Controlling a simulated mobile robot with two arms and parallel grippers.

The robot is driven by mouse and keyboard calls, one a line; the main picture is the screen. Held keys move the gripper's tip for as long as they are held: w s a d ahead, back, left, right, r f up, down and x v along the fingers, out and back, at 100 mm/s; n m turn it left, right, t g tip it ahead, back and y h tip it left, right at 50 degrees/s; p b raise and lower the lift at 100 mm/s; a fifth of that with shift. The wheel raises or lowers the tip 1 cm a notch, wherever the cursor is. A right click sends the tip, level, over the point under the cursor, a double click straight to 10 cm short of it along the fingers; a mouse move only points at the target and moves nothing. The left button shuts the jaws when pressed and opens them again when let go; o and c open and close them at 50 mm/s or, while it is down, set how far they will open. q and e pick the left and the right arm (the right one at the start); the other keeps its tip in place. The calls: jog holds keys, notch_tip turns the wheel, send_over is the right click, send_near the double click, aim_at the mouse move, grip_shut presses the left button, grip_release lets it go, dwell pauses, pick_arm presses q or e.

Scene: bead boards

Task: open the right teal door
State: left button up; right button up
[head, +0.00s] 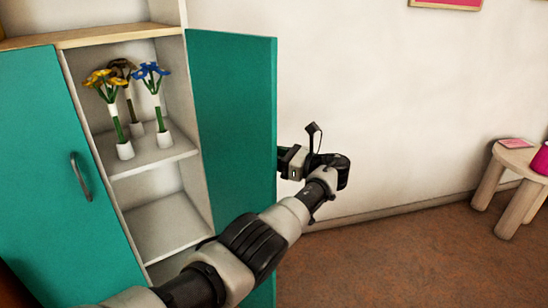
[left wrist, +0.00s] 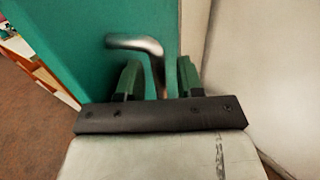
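The right teal door (head: 232,120) stands swung wide open, edge toward the wall side, with the shelves beside it exposed. My left arm reaches across the front to the door's outer face. My left gripper (left wrist: 158,80) is at the door's metal handle (left wrist: 135,43), with one finger on each side of it. Gaps show between the fingers and the handle, so the gripper looks open around it. In the head view the fingertips and this handle are hidden behind the door. The door also fills the left wrist view's upper left (left wrist: 80,45). My right gripper is not in view.
The left teal door (head: 45,180) is shut, with a grey handle (head: 81,177). Flowers in white holders (head: 124,150) stand on the upper shelf (head: 150,158). A pale wall (head: 400,110) is close behind my gripper. A small wooden table (head: 515,160) stands far right; the floor between is clear.

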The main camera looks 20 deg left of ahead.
pick_arm(q)
jog(key=shift+d, duration=0.1)
jog(key=d+b, duration=0.4)
jog(key=d, duration=0.3)
jog(key=shift+d, duration=0.15)
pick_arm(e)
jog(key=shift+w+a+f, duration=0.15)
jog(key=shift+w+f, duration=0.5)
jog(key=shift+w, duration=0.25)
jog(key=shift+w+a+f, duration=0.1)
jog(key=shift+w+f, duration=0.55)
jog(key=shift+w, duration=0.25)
pick_arm(q)
jog(key=shift+s, duration=0.1)
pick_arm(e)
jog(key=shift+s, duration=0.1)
